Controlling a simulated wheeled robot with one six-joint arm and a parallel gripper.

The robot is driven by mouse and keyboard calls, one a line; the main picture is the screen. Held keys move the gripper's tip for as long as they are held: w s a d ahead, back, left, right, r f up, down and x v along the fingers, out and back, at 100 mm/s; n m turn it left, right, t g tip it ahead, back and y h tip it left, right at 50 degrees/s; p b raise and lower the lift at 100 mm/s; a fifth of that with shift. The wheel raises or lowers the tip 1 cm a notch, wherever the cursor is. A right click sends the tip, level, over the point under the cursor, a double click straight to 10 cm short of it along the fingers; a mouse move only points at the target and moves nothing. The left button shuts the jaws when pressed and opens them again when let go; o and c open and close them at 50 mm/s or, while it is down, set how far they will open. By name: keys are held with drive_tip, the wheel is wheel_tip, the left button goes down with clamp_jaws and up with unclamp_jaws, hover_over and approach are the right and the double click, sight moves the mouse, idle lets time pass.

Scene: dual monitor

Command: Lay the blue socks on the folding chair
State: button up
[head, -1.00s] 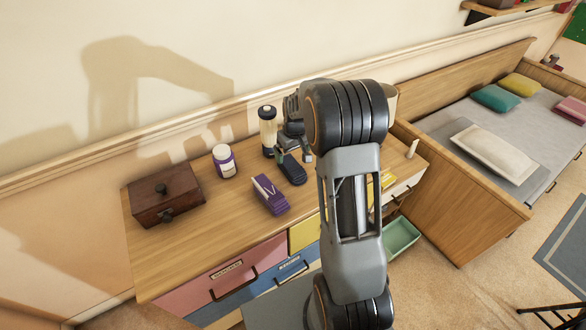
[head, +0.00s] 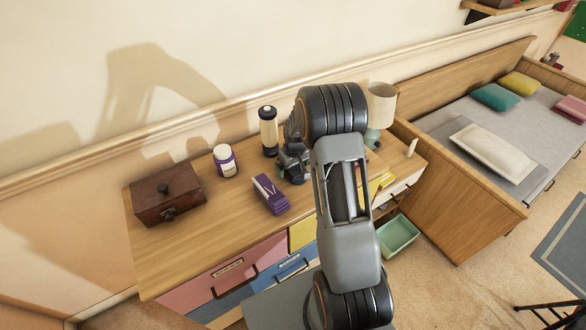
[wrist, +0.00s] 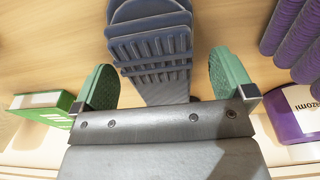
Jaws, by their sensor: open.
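The blue socks (wrist: 152,50), a folded dark blue ribbed bundle, lie on the wooden dresser top in the wrist view. My gripper (wrist: 165,85) is open, with one green-padded finger on each side of the socks and gaps showing between. In the head view my gripper (head: 291,162) is low over the dresser, beside a purple item, and mostly hides the socks. Thin black bars (head: 552,312) at the lower right edge may be part of the folding chair; its seat is not in view.
On the dresser (head: 225,225) stand a brown wooden box (head: 168,195), a purple-and-white jar (head: 225,160), the purple item (head: 270,194), a dark-and-cream cylinder (head: 268,130) and a lamp (head: 380,105).

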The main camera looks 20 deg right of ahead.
drive_tip(key=shift+c, duration=0.2)
drive_tip(key=c, duration=1)
drive_tip(key=shift+r, duration=0.1)
drive_tip(key=shift+c, duration=0.2)
